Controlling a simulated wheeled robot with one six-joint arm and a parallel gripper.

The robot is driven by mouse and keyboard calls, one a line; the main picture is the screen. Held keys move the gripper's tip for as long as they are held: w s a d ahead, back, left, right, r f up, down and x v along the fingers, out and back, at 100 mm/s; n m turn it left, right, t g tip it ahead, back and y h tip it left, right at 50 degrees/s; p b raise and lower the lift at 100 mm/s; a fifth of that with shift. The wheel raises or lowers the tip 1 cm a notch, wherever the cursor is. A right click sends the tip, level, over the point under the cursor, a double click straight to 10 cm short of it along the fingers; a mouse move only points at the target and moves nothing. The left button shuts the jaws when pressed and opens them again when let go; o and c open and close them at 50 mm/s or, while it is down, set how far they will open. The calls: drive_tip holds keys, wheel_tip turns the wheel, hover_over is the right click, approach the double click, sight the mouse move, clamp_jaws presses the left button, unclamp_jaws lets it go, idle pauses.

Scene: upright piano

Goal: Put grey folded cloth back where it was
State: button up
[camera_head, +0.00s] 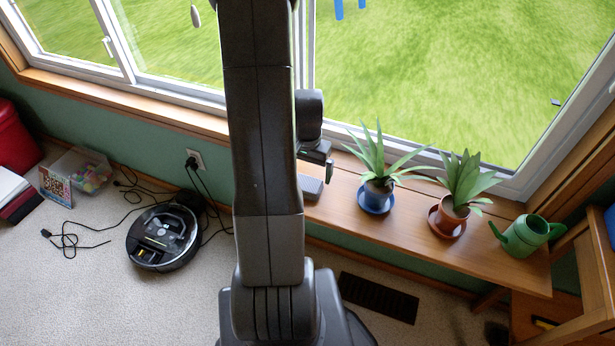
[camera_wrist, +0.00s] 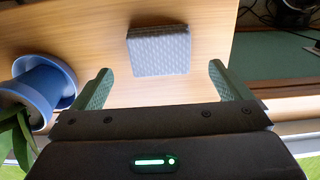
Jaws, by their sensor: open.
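The grey folded cloth (camera_wrist: 159,51) lies on the wooden bench (camera_wrist: 95,28) in the wrist view. It is a small square pad with a woven texture. In the head view the cloth (camera_head: 311,187) shows partly beside my arm, near the bench's left end. My gripper (camera_wrist: 160,83) is open, with its two fingers spread wider than the cloth. The cloth lies ahead of the fingertips, roughly centred between them, and nothing is held. In the head view my gripper (camera_head: 318,168) is just above and behind the cloth, partly hidden by my arm.
A plant in a blue pot (camera_head: 375,196) stands right of the cloth, then a plant in a terracotta pot (camera_head: 449,216) and a green watering can (camera_head: 526,235). The window (camera_head: 430,80) runs behind. A robot vacuum (camera_head: 163,236) and cables lie on the carpet.

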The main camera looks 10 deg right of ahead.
sight(308, 183)
wheel_tip(308, 183, up, 7)
drive_tip(key=p, duration=0.1)
idle(2.1)
